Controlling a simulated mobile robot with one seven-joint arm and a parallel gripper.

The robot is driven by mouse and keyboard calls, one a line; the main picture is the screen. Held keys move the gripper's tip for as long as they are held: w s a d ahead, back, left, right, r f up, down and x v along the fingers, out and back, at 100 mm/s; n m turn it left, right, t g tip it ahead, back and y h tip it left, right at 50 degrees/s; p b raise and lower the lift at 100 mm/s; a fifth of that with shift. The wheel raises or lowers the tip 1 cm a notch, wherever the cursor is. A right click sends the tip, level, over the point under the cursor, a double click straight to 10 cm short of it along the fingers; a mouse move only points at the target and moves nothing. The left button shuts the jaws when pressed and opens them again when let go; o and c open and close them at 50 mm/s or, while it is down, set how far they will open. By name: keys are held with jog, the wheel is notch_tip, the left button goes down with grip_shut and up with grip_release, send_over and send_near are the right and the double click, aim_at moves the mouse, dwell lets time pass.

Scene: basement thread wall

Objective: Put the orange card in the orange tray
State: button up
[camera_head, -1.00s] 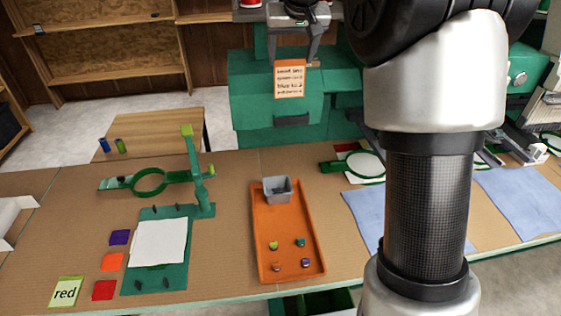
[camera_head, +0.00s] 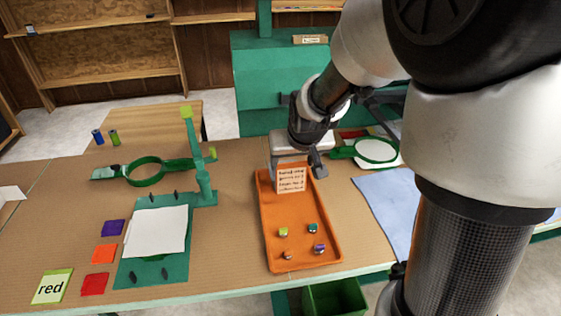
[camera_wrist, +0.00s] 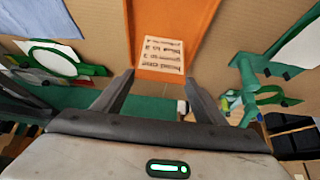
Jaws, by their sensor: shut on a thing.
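The orange card (camera_head: 290,180), with dark lines of writing on a pale face, is upright at my gripper (camera_head: 294,165). It is over the far end of the orange tray (camera_head: 300,214); I cannot tell whether its lower edge touches the tray. In the wrist view the card (camera_wrist: 163,52) shows at the fingertips of my gripper (camera_wrist: 158,78), with the orange tray (camera_wrist: 196,12) behind it. My gripper is shut on the card. The grey cup seen earlier in the tray's far end is hidden now.
Several small coloured pieces lie in the tray's near half, one a green block (camera_head: 283,231). A green stand with a ring (camera_head: 146,171) and a white sheet (camera_head: 156,231) are left of the tray. Coloured squares and a "red" card (camera_head: 52,287) lie further left. A blue cloth (camera_head: 388,200) lies right.

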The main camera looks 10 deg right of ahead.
aim_at(292, 177)
jog(key=shift+f+b, duration=0.35)
jog(key=shift+f, duration=2)
jog(key=shift+f, duration=0.2)
jog(key=o, duration=1.4)
